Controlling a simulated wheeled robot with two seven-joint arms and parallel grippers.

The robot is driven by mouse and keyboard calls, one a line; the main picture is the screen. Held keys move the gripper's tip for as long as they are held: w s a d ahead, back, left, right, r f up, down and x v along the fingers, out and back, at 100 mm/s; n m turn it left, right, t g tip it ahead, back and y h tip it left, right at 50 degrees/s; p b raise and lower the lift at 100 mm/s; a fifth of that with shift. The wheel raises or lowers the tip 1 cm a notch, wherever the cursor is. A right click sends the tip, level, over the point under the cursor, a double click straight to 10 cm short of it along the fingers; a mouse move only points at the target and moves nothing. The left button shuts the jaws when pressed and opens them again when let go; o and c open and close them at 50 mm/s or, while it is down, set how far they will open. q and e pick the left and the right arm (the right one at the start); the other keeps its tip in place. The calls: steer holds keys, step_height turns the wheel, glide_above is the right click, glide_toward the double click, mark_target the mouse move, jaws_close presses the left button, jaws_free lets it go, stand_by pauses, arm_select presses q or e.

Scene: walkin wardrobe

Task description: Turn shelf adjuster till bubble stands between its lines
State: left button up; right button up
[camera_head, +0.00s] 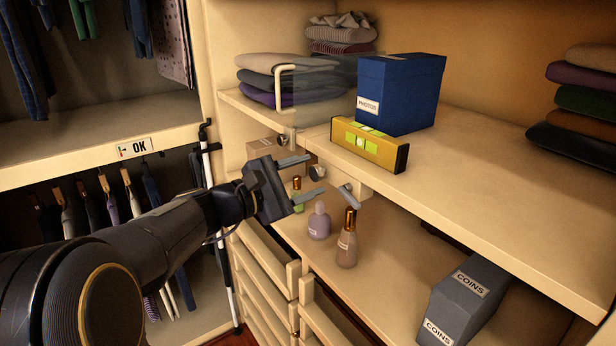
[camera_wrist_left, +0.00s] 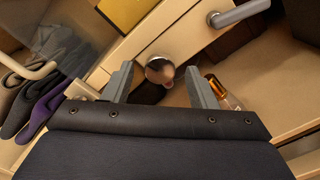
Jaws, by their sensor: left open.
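A yellow spirit level (camera_head: 385,153) with a green vial lies at the front edge of the upper shelf (camera_head: 470,165). A pale bubble shows near the middle of the vial, but its place against the lines is too small to tell. Below the shelf edge, a round metal knob (camera_head: 317,173) sticks out, likely the shelf adjuster. A grey lever handle (camera_head: 349,195) is beside it. My left gripper (camera_head: 311,178) is open at the knob. In the left wrist view, the knob (camera_wrist_left: 160,69) lies between the open fingers (camera_wrist_left: 158,74), with gaps showing at both sides. My right gripper is out of view.
A blue PHOTOS box (camera_head: 405,95) stands behind the level. Perfume bottles (camera_head: 347,240) stand below, close to my left gripper. A grey COINS box (camera_head: 465,300) is at lower right. A clear panel with a cream handle (camera_head: 278,88) stands left, before folded clothes.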

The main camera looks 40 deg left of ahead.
arm_select(q)
steer(key=b+v, duration=0.1)
steer(key=v, duration=0.6)
stand_by(1.1)
steer(key=s+d+f+m+g+h, duration=0.2)
steer(key=d+f+m+g, duration=0.25)
steer(key=d, duration=0.35)
steer(key=s+d+f+m+g+h, duration=0.1)
steer(key=s+d+f+m+g, duration=0.15)
steer(key=d+f+m, duration=0.35)
steer(key=s+d+f+m+g+y, duration=0.4)
steer(key=s+f+m, duration=0.3)
steer(key=f+m, duration=0.3)
steer(key=shift+s+d+m+g, duration=0.25)
steer(key=shift+s+m+g, duration=0.15)
steer(key=shift+m, duration=0.25)
